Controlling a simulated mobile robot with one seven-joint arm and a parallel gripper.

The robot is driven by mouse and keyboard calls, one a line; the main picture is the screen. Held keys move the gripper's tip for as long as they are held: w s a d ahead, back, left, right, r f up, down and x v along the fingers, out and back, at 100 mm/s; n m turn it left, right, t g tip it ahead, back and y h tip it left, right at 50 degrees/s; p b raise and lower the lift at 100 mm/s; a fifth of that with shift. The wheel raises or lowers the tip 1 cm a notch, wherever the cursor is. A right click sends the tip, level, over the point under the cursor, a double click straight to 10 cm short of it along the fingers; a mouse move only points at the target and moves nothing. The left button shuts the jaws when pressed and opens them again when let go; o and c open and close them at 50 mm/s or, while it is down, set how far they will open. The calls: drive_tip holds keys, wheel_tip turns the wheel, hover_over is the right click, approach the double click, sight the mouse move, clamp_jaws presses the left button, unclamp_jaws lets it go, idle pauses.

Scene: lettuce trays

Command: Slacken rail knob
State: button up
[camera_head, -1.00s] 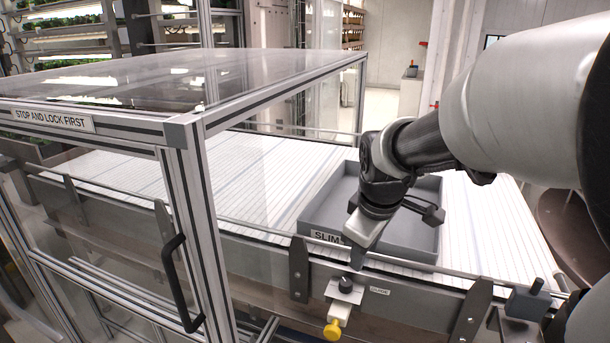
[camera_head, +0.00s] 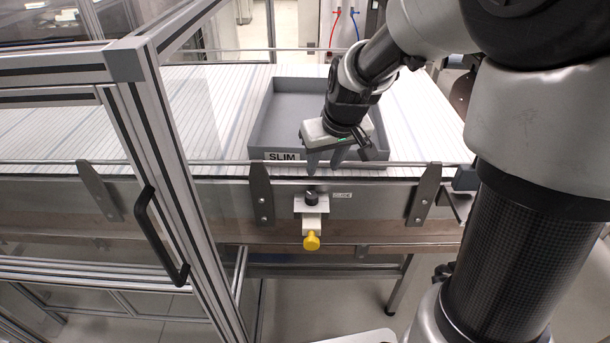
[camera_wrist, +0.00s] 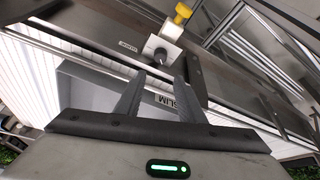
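A small dark knob (camera_head: 311,197) sits on a white bracket (camera_head: 311,206) on the front side rail of the conveyor. A yellow knob (camera_head: 312,241) is at the bracket's lower end. My gripper (camera_head: 324,165) points down at the rail's top edge, just above the dark knob. Its fingers are apart with nothing between them. In the wrist view the dark knob (camera_wrist: 160,55) shows beyond and between the fingertips (camera_wrist: 160,68), apart from them as far as I can tell. The yellow knob (camera_wrist: 183,12) is farther out.
A grey tray (camera_head: 262,115) labelled SLIM lies on the white slatted conveyor (camera_head: 215,120) behind the rail. Dark upright brackets (camera_head: 261,195) (camera_head: 424,195) flank the knob. A framed clear guard with a black handle (camera_head: 160,235) stands at left. Floor in front is open.

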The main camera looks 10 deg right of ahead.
sight(312, 195)
drive_tip(key=b+x, duration=0.2)
drive_tip(key=x, duration=1.4)
drive_tip(key=shift+f+b, duration=0.1)
drive_tip(key=shift+b, duration=0.25)
drive_tip(key=c, duration=0.7)
drive_tip(key=shift+c, duration=0.2)
drive_tip(key=shift+f+b, duration=0.1)
drive_tip(key=shift+b, duration=0.25)
